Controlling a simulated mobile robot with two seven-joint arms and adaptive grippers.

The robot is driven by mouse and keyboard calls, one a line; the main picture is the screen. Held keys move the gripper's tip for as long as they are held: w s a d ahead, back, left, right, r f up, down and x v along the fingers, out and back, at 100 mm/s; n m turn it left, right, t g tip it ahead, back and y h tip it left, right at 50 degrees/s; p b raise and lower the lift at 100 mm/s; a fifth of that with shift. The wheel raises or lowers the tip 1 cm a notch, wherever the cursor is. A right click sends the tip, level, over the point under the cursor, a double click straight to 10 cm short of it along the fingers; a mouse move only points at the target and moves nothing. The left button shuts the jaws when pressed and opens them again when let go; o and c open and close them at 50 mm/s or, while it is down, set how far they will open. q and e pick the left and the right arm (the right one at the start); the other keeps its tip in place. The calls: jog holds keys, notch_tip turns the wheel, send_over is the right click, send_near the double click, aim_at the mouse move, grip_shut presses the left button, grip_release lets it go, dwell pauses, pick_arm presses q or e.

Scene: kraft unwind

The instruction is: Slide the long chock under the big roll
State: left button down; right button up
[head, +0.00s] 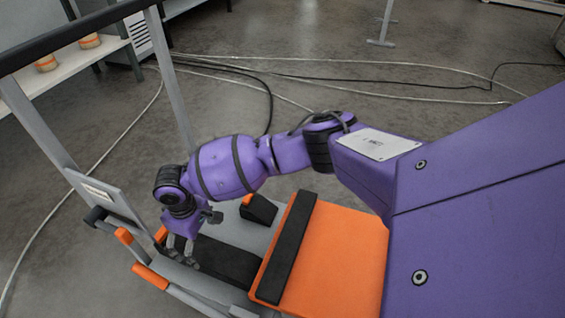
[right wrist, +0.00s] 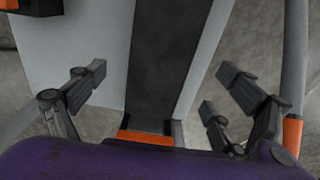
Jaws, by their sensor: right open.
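The long chock (head: 225,262) looks like a long dark bar on the grey cart deck, with an orange end. In the right wrist view the long chock (right wrist: 160,65) runs away up the middle, its orange end nearest me. My right gripper (head: 181,250) is open above the orange-end side of the chock. In the right wrist view its fingers (right wrist: 158,95) stand apart on both sides of the bar, with nothing between them held. I cannot make out the big roll in either view. My left gripper is not in view.
A small black wedge (head: 258,210) with an orange end sits on the deck behind the long chock. The cart has an orange-gripped rail (head: 150,277) at its near edge. A shelf (head: 70,66) with small rolls stands at upper left. Cables (head: 350,78) cross the open floor.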

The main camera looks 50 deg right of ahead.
aim_at(204, 250)
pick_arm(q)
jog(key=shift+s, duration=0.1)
pick_arm(e)
notch_tip(204, 250, down, 7)
jog(key=b, duration=0.3)
jog(key=shift+r, duration=0.15)
jog(key=shift+f+b, duration=0.3)
jog(key=shift+f, duration=0.25)
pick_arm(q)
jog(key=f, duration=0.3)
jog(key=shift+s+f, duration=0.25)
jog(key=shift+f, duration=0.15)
pick_arm(e)
jog(key=shift+c, duration=0.2)
